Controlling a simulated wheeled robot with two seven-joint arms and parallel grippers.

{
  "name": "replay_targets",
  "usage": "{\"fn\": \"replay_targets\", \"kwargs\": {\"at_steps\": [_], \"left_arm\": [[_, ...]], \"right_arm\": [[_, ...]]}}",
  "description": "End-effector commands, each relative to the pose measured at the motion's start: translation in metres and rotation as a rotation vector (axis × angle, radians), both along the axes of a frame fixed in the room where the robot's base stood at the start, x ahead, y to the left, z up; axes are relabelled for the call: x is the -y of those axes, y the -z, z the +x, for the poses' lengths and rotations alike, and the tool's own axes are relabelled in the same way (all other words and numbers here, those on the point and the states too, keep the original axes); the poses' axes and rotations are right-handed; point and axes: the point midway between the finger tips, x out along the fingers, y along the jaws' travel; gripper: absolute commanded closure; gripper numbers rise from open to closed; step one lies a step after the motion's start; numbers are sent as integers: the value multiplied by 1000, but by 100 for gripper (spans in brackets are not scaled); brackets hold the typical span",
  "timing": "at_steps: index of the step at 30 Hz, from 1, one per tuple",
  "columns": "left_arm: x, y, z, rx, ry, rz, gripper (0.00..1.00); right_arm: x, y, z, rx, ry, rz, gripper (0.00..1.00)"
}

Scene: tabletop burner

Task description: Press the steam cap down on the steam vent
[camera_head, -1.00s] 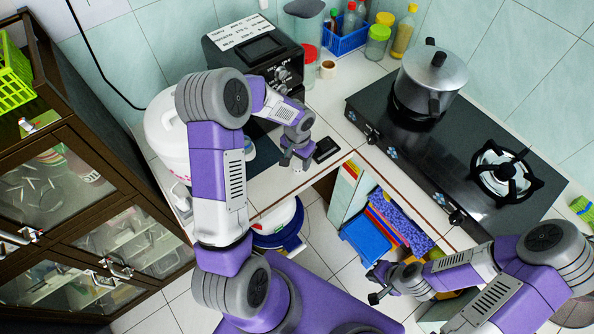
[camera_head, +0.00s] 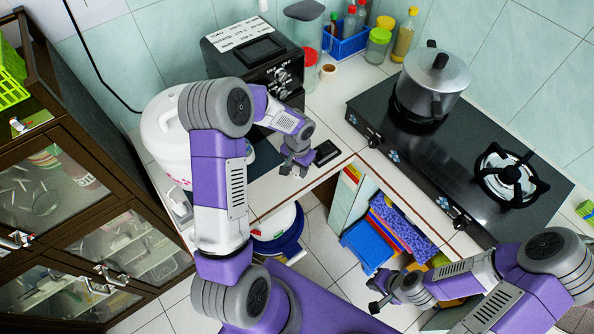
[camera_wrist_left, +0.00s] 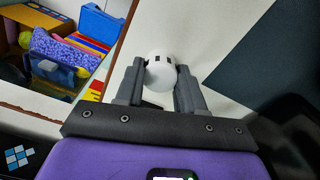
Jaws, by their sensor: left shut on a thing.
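My left gripper (camera_head: 295,166) is low over the narrow counter strip, beside a small black slab. In the left wrist view the left gripper (camera_wrist_left: 160,78) has its two fingers closed on a small rounded white piece with dark slots, which looks like the steam cap (camera_wrist_left: 160,66). A white rice cooker (camera_head: 165,135) stands left of my left arm, partly hidden by it. I cannot make out the steam vent in either view. My right gripper (camera_head: 375,296) is open and empty at the lower right, away from the counter.
A black oven (camera_head: 245,60) stands behind my left arm. The black gas stove (camera_head: 440,150) with a pot (camera_head: 433,80) is to the right. The small black slab (camera_head: 326,153) lies near the left gripper. An open shelf with a blue box (camera_head: 366,246) is below the counter.

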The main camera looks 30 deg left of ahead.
Motion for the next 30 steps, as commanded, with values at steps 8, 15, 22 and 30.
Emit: {"fn": "replay_targets", "kwargs": {"at_steps": [8, 15, 22, 30], "left_arm": [[0, -8, 0, 0, 0, 0, 100], [0, -20, 0, 0, 0, 0, 100], [0, -32, 0, 0, 0, 0, 100], [0, -45, 0, 0, 0, 0, 100]], "right_arm": [[0, -6, 0, 0, 0, 0, 100], [0, -14, 0, 0, 0, 0, 100], [0, -22, 0, 0, 0, 0, 100], [0, -32, 0, 0, 0, 0, 100]]}}
